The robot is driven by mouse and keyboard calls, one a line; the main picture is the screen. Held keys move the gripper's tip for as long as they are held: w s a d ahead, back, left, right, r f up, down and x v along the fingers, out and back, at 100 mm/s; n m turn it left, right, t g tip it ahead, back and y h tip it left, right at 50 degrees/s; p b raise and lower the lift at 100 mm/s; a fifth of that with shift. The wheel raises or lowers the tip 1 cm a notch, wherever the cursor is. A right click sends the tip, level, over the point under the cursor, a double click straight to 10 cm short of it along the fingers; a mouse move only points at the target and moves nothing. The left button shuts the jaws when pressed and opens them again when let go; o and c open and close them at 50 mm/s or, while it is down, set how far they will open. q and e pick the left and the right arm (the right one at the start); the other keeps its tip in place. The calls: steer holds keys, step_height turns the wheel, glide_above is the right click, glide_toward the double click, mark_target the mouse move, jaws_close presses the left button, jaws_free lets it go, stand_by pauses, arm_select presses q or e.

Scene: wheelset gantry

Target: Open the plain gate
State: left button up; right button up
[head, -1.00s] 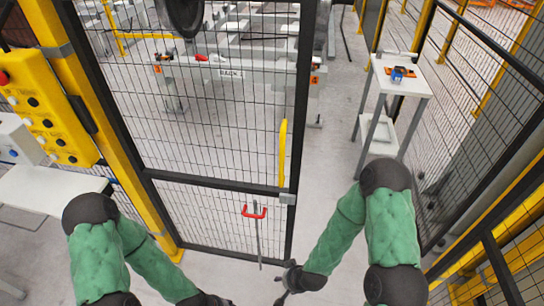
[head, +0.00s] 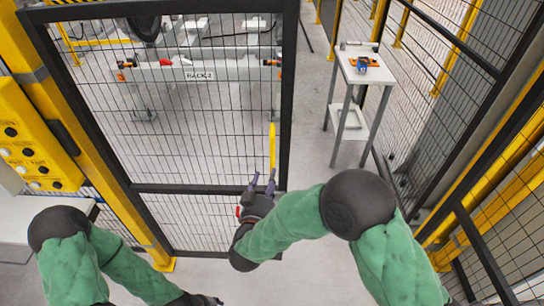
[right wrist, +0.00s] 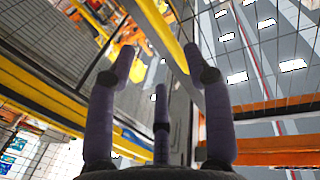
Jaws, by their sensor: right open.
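The plain gate is a dark-framed mesh panel (head: 160,189) beside a yellow post in the head view. A yellow upright handle (head: 272,148) is on its right edge. My right gripper (head: 262,180) is open, fingers pointing up, just below the handle in the picture. I cannot tell whether it touches it. In the right wrist view its spread fingers (right wrist: 157,68) hold nothing, and a yellow bar (right wrist: 158,30) passes beyond them. My left gripper (head: 205,299) is dark and cut off at the bottom edge.
A yellow button panel (head: 35,140) stands at the left. A white side table (head: 350,75) with a blue and orange item stands right of the gate. Mesh fencing (head: 455,95) closes the right side. Bare floor (head: 310,140) lies between gate and table.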

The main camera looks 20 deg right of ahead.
mark_target(273, 159)
steer(key=b+x, duration=0.1)
steer(key=x, duration=0.9)
steer(key=shift+w, duration=0.1)
jaws_close()
